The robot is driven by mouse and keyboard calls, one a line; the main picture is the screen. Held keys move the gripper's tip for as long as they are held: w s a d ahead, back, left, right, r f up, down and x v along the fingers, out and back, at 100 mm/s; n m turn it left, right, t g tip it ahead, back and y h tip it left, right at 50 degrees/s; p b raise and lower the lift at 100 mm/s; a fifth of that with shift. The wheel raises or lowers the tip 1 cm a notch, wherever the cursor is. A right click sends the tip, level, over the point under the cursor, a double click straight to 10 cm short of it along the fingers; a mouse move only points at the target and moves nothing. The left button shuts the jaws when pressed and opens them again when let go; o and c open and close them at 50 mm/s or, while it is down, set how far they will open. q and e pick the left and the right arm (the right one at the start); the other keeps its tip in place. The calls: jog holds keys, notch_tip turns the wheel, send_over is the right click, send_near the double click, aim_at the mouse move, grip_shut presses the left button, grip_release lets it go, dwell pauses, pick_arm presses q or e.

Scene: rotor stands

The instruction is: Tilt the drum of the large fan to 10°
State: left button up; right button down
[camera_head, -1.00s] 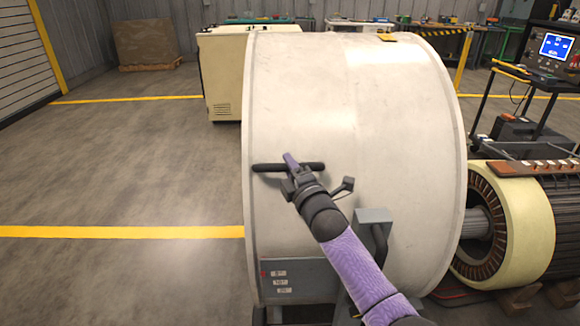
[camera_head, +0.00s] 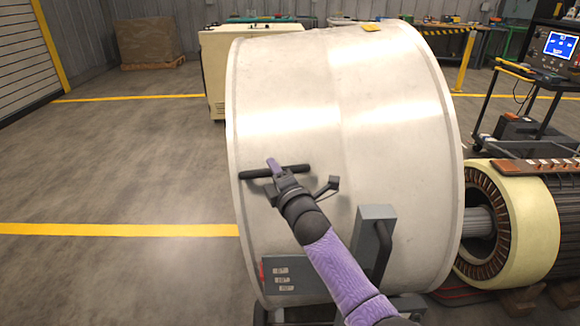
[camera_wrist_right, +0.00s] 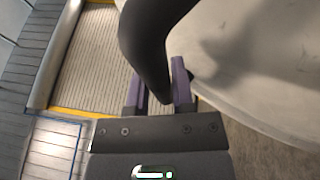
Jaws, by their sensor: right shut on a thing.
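The large fan's drum (camera_head: 290,100) is a big white cylinder filling the middle of the head view, and it leans slightly to the left. A dark bar handle (camera_head: 253,174) sticks out on its left front side. My right gripper (camera_head: 275,169) is shut on this handle; the right wrist view shows the dark bar (camera_wrist_right: 150,45) between the purple fingers (camera_wrist_right: 158,95). A grey label plate (camera_head: 300,277) and a grey box with a dark lever (camera_head: 372,235) sit low on the drum's front. My left gripper is not in view.
A cream stator (camera_head: 535,220) with copper windings stands close to the drum's right. A cart with a blue screen (camera_head: 558,46) is behind it. A cream cabinet (camera_head: 215,75) stands behind the drum. The floor at left is clear.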

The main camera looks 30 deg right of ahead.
jog(key=shift+w+a+f+n, duration=0.3)
jog(key=shift+w+a+f, duration=0.15)
jog(key=shift+a+f, duration=0.3)
jog(key=shift+r, duration=0.1)
jog(key=c, duration=0.6)
grip_release()
jog(key=shift+d, duration=0.15)
jog(key=shift+o, duration=0.6)
jog(key=shift+r, duration=0.1)
jog(key=shift+s, duration=0.1)
jog(key=s+a+f+p, duration=0.1)
jog(key=s+p, duration=0.2)
jog(key=s, duration=0.6)
jog(key=shift+s+a, duration=0.15)
jog(key=shift+s, duration=0.2)
